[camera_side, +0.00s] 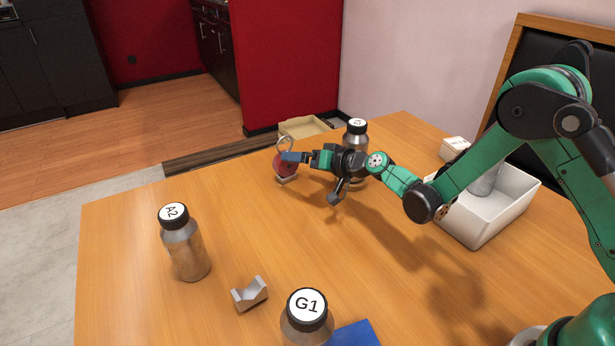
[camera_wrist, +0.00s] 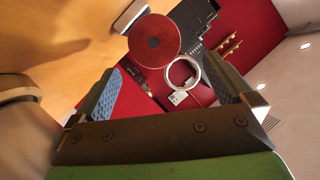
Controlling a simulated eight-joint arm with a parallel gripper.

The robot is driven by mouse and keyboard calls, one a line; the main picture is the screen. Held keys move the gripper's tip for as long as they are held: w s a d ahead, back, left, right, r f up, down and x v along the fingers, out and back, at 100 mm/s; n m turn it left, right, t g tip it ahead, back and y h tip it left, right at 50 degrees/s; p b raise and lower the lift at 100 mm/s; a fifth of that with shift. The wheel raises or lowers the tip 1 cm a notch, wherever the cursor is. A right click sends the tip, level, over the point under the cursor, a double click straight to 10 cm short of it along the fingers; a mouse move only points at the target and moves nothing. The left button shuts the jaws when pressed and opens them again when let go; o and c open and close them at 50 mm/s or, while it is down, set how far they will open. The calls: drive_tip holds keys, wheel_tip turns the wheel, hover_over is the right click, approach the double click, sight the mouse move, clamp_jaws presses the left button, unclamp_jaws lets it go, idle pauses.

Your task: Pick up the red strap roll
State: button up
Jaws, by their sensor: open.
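The red strap roll (camera_side: 283,168) stands upright in a small grey cradle (camera_side: 288,180) near the table's far edge. A white ring (camera_side: 285,142) shows just above it. My gripper (camera_side: 293,157) is level with the roll, its blue finger pads overlapping the roll's upper right part in the side view. In the wrist view the roll's flat round face (camera_wrist: 153,41) lies ahead, between and beyond the fingertips (camera_wrist: 160,63). The jaws are apart with nothing between them. The white ring (camera_wrist: 184,73) shows lower right of the roll there. Whether a finger touches the roll cannot be told.
A bottle (camera_side: 356,140) stands close behind my wrist. Bottles A2 (camera_side: 182,245) and G1 (camera_side: 305,318), an empty grey cradle (camera_side: 249,294) and a blue item (camera_side: 354,335) are nearer. A white bin (camera_side: 482,228) is at right. The table middle is clear.

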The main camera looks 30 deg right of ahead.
sight(286, 170)
drive_tip(key=shift+w+f, duration=0.25)
drive_tip(key=shift+f, duration=0.2)
drive_tip(key=shift+x, duration=2.65)
drive_tip(key=shift+r, duration=0.1)
drive_tip(key=shift+c, duration=0.2)
drive_tip(key=c, duration=1.3)
drive_tip(key=shift+o, duration=0.2)
drive_tip(key=shift+r, duration=0.1)
